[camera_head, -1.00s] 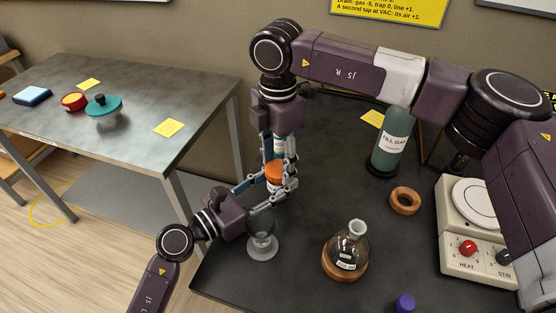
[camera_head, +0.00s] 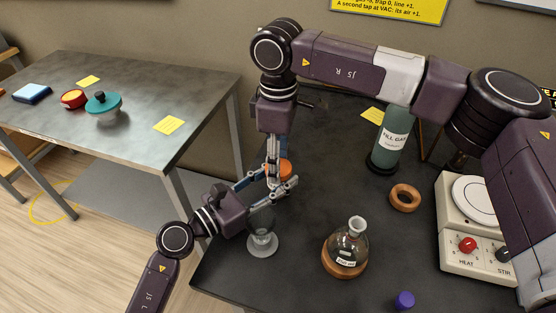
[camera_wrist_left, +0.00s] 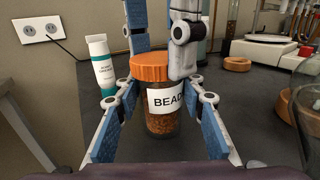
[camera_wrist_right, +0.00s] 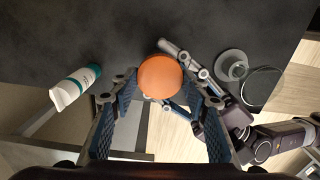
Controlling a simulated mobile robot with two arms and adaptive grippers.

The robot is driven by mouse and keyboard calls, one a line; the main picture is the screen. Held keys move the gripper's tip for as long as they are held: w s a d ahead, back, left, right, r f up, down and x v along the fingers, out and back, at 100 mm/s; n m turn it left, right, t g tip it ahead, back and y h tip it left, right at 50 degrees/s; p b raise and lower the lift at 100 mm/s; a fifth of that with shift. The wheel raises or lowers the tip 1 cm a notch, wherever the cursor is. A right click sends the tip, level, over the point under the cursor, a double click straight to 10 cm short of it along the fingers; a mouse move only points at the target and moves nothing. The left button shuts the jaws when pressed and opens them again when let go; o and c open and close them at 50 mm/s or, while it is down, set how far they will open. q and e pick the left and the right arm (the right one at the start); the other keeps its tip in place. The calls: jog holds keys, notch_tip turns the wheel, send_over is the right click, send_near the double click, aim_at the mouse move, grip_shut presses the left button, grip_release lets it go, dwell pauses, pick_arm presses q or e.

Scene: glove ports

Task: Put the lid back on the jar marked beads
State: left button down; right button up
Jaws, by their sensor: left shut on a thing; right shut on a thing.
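The jar marked beads (camera_wrist_left: 163,122) stands upright in the left wrist view, clear, with brown beads and a white label. Its orange lid (camera_wrist_left: 150,67) sits on its mouth and looks level; I cannot tell how tightly it is on. The lid also shows from above in the right wrist view (camera_wrist_right: 160,77) and partly in the head view (camera_head: 285,169). My left gripper (camera_wrist_left: 165,105) is shut on the jar's body, a finger on each side. My right gripper (camera_wrist_right: 161,88) comes down from above and is shut on the lid. In the head view the fingers hide most of the jar.
A white and teal tube (camera_wrist_left: 102,62) stands close behind the jar. A clear glass piece with a round foot (camera_head: 263,243) stands near my left gripper. A flask on a cork ring (camera_head: 346,250), an empty ring (camera_head: 405,198), a green bottle (camera_head: 390,143) and a hotplate (camera_head: 468,215) are to the right.

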jog(key=o, duration=0.7)
jog(key=shift+o, duration=0.2)
jog(key=shift+r, duration=2.3)
jog(key=shift+c, duration=0.4)
